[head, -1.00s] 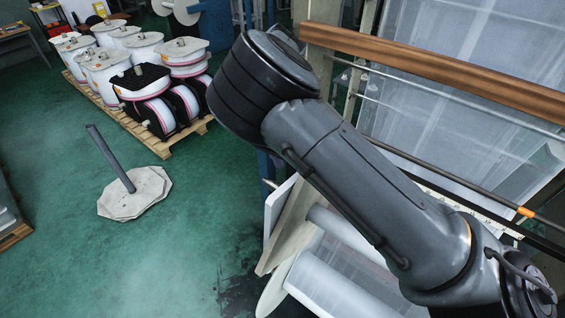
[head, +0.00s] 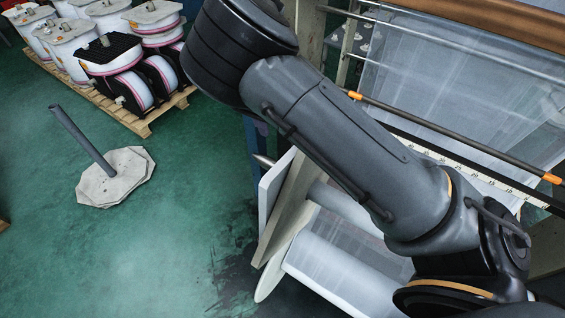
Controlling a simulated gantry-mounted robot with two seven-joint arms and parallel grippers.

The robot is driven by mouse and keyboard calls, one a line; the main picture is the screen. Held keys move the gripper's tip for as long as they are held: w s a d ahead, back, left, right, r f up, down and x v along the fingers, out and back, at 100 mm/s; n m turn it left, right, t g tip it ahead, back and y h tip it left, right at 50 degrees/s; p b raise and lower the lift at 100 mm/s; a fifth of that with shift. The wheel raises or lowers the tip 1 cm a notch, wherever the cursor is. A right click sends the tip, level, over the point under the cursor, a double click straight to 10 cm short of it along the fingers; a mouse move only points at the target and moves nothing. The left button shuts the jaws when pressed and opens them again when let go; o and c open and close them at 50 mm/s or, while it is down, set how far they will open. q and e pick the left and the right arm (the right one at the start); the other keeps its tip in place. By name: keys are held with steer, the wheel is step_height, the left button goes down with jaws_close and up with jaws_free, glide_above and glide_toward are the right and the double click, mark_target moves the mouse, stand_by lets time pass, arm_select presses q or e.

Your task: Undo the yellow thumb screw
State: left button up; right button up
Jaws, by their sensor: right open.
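I cannot make out a yellow thumb screw in the head view. Two small orange-yellow collars, a left one (head: 355,95) and a right one (head: 552,178), sit on a dark rod (head: 450,137) that crosses the machine at the right. My own grey arm covers the middle of the view, running from the lower right to a black joint at the top. I see no gripper fingers of either arm, and what lies behind the arm is hidden.
A white film roll (head: 335,272) with a pale end plate (head: 284,215) is below my arm. A ruler strip (head: 480,177) runs below the rod. A post on a pale base (head: 115,177) stands on open green floor. A pallet (head: 150,117) holds several spools.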

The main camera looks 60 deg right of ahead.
steer(key=x, duration=0.6)
steer(key=b+x, duration=0.1)
steer(key=x, duration=0.5)
steer(key=shift+w+d+f, duration=0.1)
steer(key=shift+w+d, duration=0.05)
steer(key=shift+w, duration=0.1)
jaws_close()
steer(key=shift+n, duration=0.3)
steer(key=shift+a+n+h+p, duration=0.15)
steer(key=shift+n+h, duration=0.45)
steer(key=shift+n, duration=0.75)
steer(key=shift+a+n+h+p, duration=0.15)
steer(key=shift+n+h, duration=0.45)
steer(key=shift+n, duration=0.75)
